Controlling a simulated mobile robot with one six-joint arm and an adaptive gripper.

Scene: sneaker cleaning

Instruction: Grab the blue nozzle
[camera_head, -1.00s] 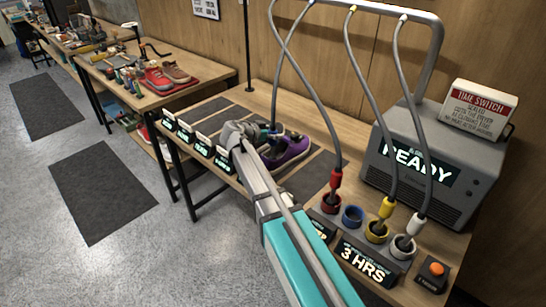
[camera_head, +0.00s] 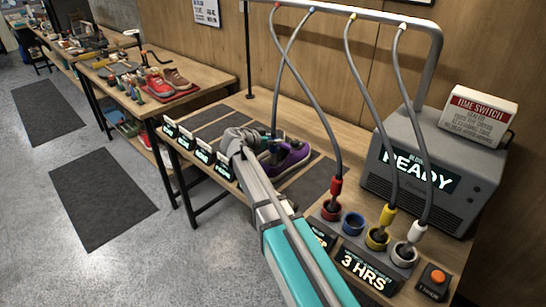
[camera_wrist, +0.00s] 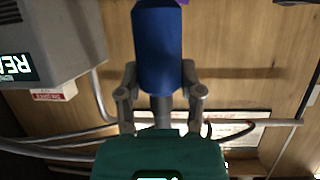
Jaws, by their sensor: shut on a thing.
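The blue nozzle (camera_wrist: 158,45) is a blue cylinder in the wrist view, between the two fingers of my gripper (camera_wrist: 159,76). My gripper is shut on it. In the head view my gripper (camera_head: 238,138) is at the purple sneaker (camera_head: 292,157) on the near bench, and the nozzle is mostly hidden by the gripper and sneaker. The blue-ringed holder (camera_head: 352,223) at the bench front is empty. A sliver of purple shows at the top of the wrist view.
Red (camera_head: 335,185), yellow (camera_head: 386,214) and white (camera_head: 417,231) nozzles stand in their holders, with hoses hanging from the overhead rail (camera_head: 370,15). A grey machine (camera_head: 385,195) reading READY stands behind. Small signs line the bench's left edge.

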